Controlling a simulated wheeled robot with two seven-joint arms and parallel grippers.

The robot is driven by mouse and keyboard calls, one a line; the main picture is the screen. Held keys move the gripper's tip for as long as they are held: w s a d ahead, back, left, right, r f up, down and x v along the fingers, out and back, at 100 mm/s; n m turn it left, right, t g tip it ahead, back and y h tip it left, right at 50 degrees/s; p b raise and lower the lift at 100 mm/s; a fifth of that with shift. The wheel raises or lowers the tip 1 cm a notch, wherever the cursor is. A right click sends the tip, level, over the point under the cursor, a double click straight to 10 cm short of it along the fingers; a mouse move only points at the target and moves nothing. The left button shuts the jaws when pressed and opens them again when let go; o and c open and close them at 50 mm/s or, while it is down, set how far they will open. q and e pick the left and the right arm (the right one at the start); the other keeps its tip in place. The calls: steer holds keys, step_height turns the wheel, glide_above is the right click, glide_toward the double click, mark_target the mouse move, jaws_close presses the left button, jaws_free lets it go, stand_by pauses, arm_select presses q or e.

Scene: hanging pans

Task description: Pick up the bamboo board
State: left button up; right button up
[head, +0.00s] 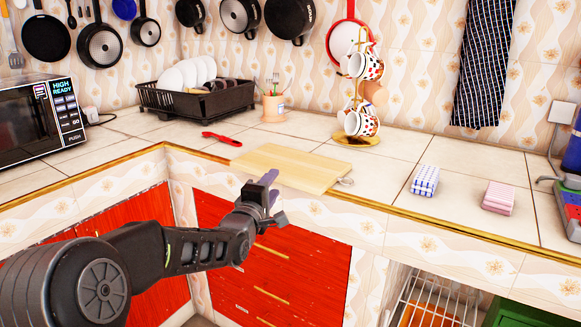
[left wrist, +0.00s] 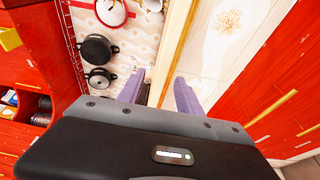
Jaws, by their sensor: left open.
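The bamboo board (head: 292,165) is a pale wooden board lying flat on the tiled counter, near its front edge. A small metal loop (head: 346,181) shows at its right end. My left gripper (head: 270,188) is open and empty at the board's front left edge, just in front of the counter. In the left wrist view my purple fingers (left wrist: 159,92) stand apart, and a pale wooden strip (left wrist: 176,48) runs into the gap between them. I cannot tell whether either finger touches the board. My right gripper is in neither view.
A red-handled tool (head: 222,139) lies behind the board. A dish rack (head: 197,100), a utensil cup (head: 273,107) and a mug stand (head: 358,137) stand further back. Red cabinets (head: 270,262) are below the counter. Pans hang on the wall.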

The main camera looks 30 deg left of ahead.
mark_target(277, 179)
arm_select(q)
steer(key=x, duration=0.4)
steer(key=shift+w+f, duration=0.1)
steer(key=shift+f, duration=0.05)
stand_by(0.4)
jaws_close()
stand_by(1.1)
